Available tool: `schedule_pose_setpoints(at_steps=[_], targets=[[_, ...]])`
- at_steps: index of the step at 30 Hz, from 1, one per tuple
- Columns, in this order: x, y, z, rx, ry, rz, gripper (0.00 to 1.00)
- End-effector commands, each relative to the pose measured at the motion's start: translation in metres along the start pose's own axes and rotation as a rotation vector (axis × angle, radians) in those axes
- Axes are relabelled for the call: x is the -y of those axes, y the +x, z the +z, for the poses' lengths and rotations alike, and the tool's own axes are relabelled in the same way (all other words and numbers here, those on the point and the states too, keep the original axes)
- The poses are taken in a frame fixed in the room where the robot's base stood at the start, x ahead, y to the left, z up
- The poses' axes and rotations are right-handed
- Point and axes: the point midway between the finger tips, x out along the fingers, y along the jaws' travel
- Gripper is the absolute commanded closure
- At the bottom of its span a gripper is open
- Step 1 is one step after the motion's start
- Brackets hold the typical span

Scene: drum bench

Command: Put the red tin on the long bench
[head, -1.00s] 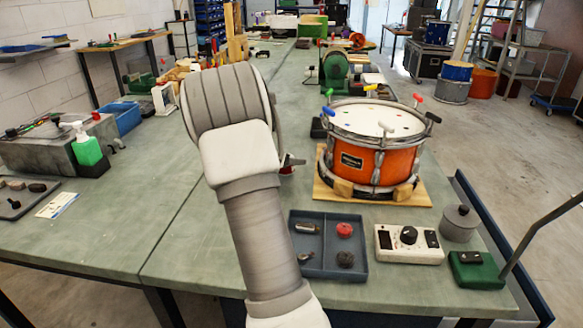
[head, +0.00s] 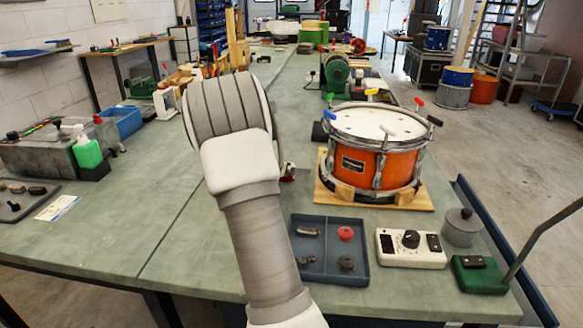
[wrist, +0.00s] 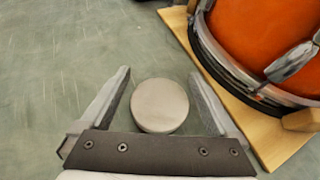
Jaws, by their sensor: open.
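The red tin (head: 289,173) stands on the long bench (head: 190,235), just left of the drum's wooden board. In the wrist view a round pale grey top (wrist: 160,105), which seems to be the tin's lid, lies between my two fingers, seen from above. My gripper (wrist: 160,76) is open, with a gap on either side of the lid. How far down the fingers reach around it is hard to tell. My arm hides most of my gripper in the head view.
An orange drum (head: 372,165) on a wooden board (head: 400,200) stands close on the right. A blue-grey tray (head: 320,275) with small parts, a white control box (head: 408,255) and a grey pot (head: 461,228) are nearer. The bench left of my arm is mostly clear.

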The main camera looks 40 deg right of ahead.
Motion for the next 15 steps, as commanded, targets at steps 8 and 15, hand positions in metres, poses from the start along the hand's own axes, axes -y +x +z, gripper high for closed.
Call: schedule_pose_setpoints(at_steps=[8, 15], targets=[[-0.001, -0.038, 0.005, 0.000, 0.000, 0.004, 0.05], [-0.001, -0.090, 0.005, 0.000, 0.000, 0.003, 0.05]])
